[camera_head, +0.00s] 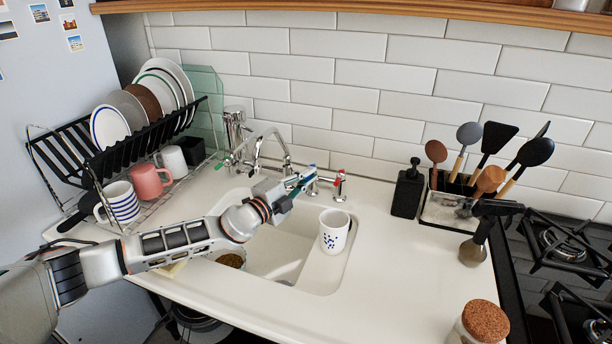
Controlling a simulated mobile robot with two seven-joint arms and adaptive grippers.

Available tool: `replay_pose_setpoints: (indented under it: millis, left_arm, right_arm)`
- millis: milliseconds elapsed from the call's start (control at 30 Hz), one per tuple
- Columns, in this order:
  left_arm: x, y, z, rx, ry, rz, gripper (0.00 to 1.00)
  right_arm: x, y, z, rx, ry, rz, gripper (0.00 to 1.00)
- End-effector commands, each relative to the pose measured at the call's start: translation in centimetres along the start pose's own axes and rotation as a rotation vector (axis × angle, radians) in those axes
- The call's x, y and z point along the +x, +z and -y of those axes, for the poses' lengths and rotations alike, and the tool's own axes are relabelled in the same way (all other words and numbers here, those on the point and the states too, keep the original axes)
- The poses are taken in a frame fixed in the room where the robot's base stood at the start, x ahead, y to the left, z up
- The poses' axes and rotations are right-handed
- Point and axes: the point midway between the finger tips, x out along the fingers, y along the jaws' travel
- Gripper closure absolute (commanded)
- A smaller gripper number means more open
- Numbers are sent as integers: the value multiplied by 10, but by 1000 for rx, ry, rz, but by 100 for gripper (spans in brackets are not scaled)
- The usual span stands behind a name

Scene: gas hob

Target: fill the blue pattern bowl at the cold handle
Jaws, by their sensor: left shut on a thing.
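A white cup-like vessel with blue spots (333,232) stands upright at the right side of the sink (349,262). It is the only blue-patterned vessel at the sink. Behind it are the chrome tap (262,143), a blue-tipped handle (309,170) and a red-marked handle (340,180). My left gripper (297,183) reaches over the sink from the left. It is shut at the blue-tipped handle, behind and left of the vessel, apart from it. The fingers hide part of the handle. The vessel's inside is barely visible, and I see no clear water stream. My right gripper is not visible.
A dish rack (100,180) with plates and mugs stands at the left. A black soap bottle (407,190) and a utensil holder (443,211) stand at the right. A cork-lidded jar (484,322) is at the front. The counter right of the sink (395,270) is clear.

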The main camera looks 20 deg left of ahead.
Motion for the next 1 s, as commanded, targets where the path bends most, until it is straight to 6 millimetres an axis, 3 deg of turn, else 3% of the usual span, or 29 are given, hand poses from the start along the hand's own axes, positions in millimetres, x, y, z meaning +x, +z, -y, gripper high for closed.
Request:
replay_pose_setpoints:
  millis: [33,200,533,967,1000]
  left_arm:
    - [1,-5,8,-4,-11,15,100]
    - [3,-9,8,-6,-26,89,100]
    - [7,-13,2,-1,-54,239,100]
    - [7,-12,0,4,-55,265,100]
    - [7,-12,0,4,-55,265,88]
  right_arm:
    - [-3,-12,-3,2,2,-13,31]
    - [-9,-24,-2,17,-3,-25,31]
    - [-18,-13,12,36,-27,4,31]
    - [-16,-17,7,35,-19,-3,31]
    - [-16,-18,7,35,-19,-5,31]
